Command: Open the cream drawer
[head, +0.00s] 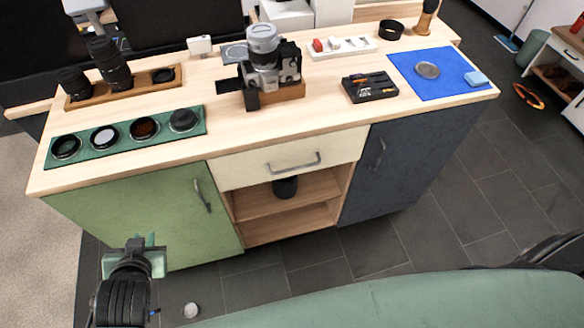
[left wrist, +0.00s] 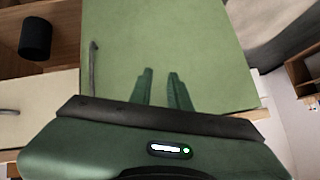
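The cream drawer (head: 235,169) is in the middle of the cabinet, just under the wooden top, and looks shut. Its grey bar handle (head: 295,162) runs across the front. In the left wrist view the cream drawer front (left wrist: 28,122) shows at the left edge, with part of its handle (left wrist: 9,112). My left gripper (head: 140,243) is low in front of the green door, left of and below the drawer. In the left wrist view its two green fingers (left wrist: 161,88) stand apart with nothing between them. My right gripper is out of view.
The green door (head: 130,215) with its upright handle (head: 202,195) is left of the drawer, and a dark door (head: 410,160) is right. An open shelf (head: 285,205) holds a black cylinder (head: 285,187). A camera (head: 265,65) and lenses stand on top. A round object (head: 191,310) lies on the floor.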

